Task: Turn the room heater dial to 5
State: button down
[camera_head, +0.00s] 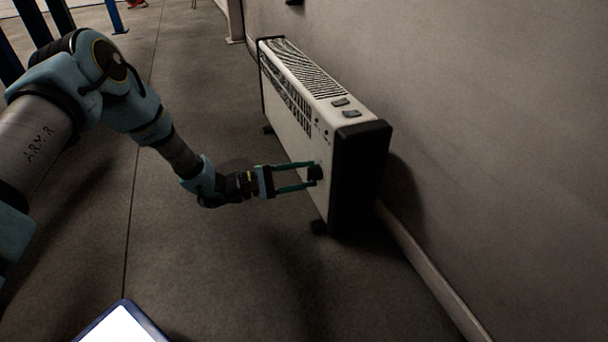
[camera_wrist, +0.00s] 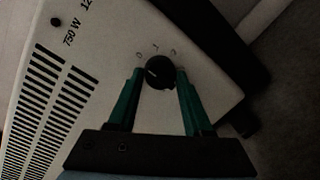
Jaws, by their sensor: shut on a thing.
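The room heater (camera_head: 310,122) is a long white panel unit with black end caps, standing along the wall. In the head view the dial (camera_head: 315,173) is small and dark. My gripper (camera_head: 312,174) reaches it from the left. In the wrist view my gripper's green fingers (camera_wrist: 160,75) are shut on the dial, one on each side. The number at the pointer cannot be told.
Vent slots (camera_wrist: 48,95) and printed "750 W" text (camera_wrist: 78,32) lie beside the dial. Two rocker switches (camera_head: 346,107) are on the heater's top. The wall (camera_head: 480,110) is close behind it. The floor (camera_head: 215,280) in front is clear.

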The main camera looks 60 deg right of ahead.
jog(key=shift+r+m+p, duration=0.1)
jog(key=shift+m+p, duration=0.2)
jog(key=m+t+p, duration=0.1)
jog(key=m+p, duration=0.2)
jog(key=m, duration=0.5)
jog(key=m+t+h+p, duration=0.1)
jog(key=m+p, duration=0.3)
jog(key=m, duration=0.5)
jog(key=m+t+p, duration=0.1)
jog(key=m+p, duration=0.2)
jog(key=m, duration=0.5)
jog(key=shift+s+a+r+m+p, duration=0.1)
jog(key=shift+s+a+m+p, duration=0.2)
jog(key=shift+m, duration=0.1)
jog(key=m+h, duration=0.1)
jog(key=m, duration=0.4)
jog(key=shift+p, duration=0.35)
jog(key=m, duration=0.2)
jog(key=m+p, duration=0.1)
jog(key=m, duration=0.2)
jog(key=shift+f+m+h, duration=0.2)
jog(key=shift+m+h, duration=0.1)
jog(key=m+p, duration=0.1)
jog(key=m, duration=0.4)
jog(key=shift+f+m+g, duration=0.15)
jog(key=shift+m+g, duration=0.15)
